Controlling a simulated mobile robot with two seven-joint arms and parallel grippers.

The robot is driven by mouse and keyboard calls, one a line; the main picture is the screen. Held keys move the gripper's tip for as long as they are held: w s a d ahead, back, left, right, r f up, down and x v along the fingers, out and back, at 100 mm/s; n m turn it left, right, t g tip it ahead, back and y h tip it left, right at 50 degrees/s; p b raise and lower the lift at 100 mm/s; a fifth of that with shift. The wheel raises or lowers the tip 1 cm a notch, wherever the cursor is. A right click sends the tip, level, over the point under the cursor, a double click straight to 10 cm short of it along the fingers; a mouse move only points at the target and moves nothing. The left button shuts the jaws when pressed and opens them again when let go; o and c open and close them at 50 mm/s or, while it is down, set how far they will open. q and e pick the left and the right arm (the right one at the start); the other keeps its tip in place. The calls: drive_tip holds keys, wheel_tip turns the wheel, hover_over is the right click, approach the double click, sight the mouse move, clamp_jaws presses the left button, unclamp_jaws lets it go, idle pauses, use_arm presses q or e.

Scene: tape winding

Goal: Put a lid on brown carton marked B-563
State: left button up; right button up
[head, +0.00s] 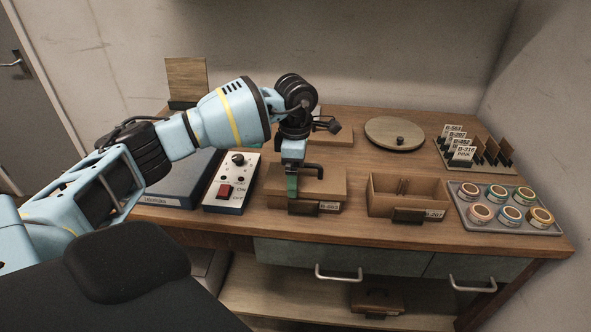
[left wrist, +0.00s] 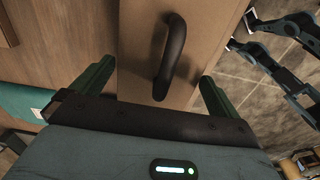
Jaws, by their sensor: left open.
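The brown carton marked B-563 (head: 329,207) stands near the table's front edge. A flat brown lid (head: 325,184) with a black bar handle (head: 313,167) lies over its top and looks level. My left gripper (head: 292,192) points down at the lid from above. In the left wrist view my left gripper (left wrist: 156,78) is open, its green fingers apart on either side of the lid (left wrist: 205,35), with the black handle (left wrist: 174,52) between them, not clamped. Whether lid and carton rims meet all round is partly hidden by the gripper. My right gripper is out of view.
An open carton marked B-207 (head: 405,190) stands to the right. Beyond it are a tray of tape rolls (head: 548,228) and a card rack (head: 507,170). A switch box (head: 228,197) stands left. A round wooden disc (head: 380,131) and another board (head: 342,136) lie behind.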

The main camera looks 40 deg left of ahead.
use_arm(q)
wheel_tip(320, 180, up, 7)
drive_tip(key=shift+r, duration=0.4)
idle(0.7)
